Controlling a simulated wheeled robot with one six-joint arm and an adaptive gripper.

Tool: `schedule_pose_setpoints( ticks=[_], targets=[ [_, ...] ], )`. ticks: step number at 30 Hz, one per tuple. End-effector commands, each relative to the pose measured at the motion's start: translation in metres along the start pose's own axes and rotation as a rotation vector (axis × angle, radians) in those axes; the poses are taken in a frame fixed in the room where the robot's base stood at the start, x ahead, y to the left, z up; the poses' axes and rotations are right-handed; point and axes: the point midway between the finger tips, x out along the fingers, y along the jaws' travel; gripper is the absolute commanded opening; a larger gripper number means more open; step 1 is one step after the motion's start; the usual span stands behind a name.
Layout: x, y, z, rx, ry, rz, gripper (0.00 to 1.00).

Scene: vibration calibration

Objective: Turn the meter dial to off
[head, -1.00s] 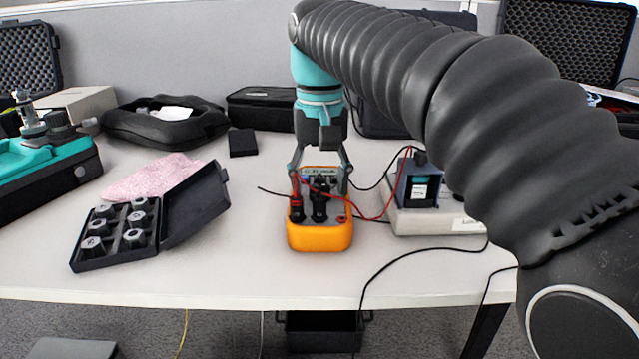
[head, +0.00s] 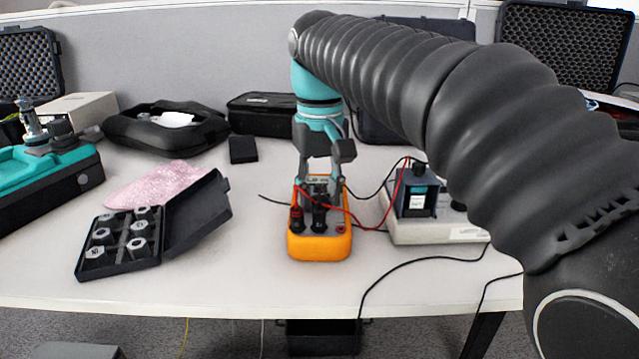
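The orange-and-black multimeter (head: 319,247) lies on the white table at the middle of the head view. Red and black test leads are plugged into its near end. My gripper (head: 320,193) points down over its far half, with one finger on each side of the dial area.
A black case of hex weights (head: 120,250) lies open at left, by a pink cloth (head: 158,184). A grey device (head: 440,228) with a small dark block (head: 416,197) stands right of the meter. The red lead arcs close to my gripper. Bare table lies in front.

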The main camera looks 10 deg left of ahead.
Motion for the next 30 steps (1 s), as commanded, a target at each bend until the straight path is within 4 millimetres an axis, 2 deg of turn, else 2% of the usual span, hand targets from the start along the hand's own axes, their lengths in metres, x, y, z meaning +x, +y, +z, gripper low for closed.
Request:
schedule_pose_setpoints(
  ticks=[16,30],
  targets=[
    [-0.0021,0.0007,-0.0002,-0.398,0.000,0.000,0.01],
    [0.0000,0.0010,-0.0007,-0.509,0.001,0.000,0.01]
  ],
)
